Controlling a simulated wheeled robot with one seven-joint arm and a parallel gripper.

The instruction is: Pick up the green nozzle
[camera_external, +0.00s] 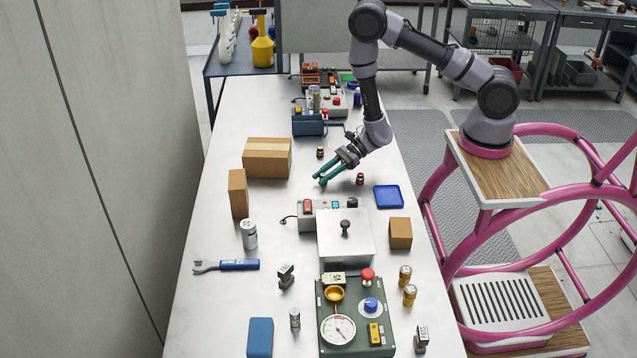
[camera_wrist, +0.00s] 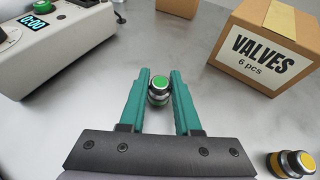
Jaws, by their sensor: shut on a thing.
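The green nozzle (camera_wrist: 159,88), a small metal and dark piece with a green top, stands between the teal fingers of my gripper (camera_wrist: 160,76) in the wrist view. The fingers are shut on it, one on each side, near their tips. In the external view my gripper (camera_external: 321,180) is low over the white table, left of a red-topped nozzle (camera_external: 360,179). The nozzle is hard to make out there, hidden by the fingers. I cannot tell whether it touches the table.
A carton marked VALVES (camera_wrist: 264,45) stands ahead to the right in the wrist view. A yellow-topped nozzle (camera_wrist: 291,164) is at the lower right. A grey device with a display (camera_wrist: 50,40) stands at the left. A blue tray (camera_external: 388,196) lies right of my gripper.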

